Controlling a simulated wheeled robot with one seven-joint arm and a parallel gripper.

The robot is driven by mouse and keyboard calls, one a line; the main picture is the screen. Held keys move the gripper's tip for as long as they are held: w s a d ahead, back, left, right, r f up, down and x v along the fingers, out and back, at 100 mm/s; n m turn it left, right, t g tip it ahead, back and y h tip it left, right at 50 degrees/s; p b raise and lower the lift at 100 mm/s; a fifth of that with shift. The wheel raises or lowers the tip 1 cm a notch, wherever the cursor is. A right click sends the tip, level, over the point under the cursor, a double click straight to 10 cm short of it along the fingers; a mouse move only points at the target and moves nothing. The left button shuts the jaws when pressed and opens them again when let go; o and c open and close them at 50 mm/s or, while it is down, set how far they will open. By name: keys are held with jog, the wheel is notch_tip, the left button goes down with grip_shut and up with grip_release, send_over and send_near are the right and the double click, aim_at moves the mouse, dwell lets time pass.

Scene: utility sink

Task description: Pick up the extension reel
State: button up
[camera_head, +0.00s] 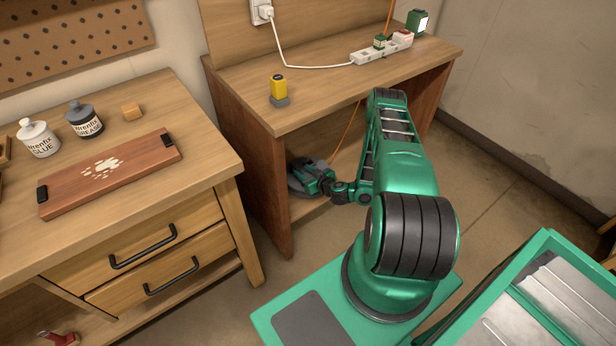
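A dark grey rounded thing (296,187), which looks like the extension reel, sits low in the open space under the workbench. Much of it is hidden by my gripper and the bench's side panel. An orange cord (347,130) runs down behind the bench top toward that spot. My green and black gripper (307,174) reaches in under the bench top from the right and is right at the grey thing. The fingers are small and dark there, so I cannot tell whether they are open or shut on it.
The workbench top (330,98) overhangs my gripper, with its side panel (262,180) to the left. On top are a yellow-and-grey device (279,88) and a power strip (375,52). A drawer cabinet (200,130) stands left. Open floor (490,170) lies right.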

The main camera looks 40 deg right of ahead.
aim_at(292, 166)
jog(key=shift+w+a+f, duration=0.25)
jog(key=shift+w+a, duration=0.05)
jog(key=shift+w, duration=0.35)
jog(key=shift+w+a+f, duration=0.2)
jog(key=shift+w+a, duration=0.1)
jog(key=shift+w, duration=0.3)
jog(key=shift+x, duration=2.5)
grip_shut()
jog(key=shift+w+r, duration=0.1)
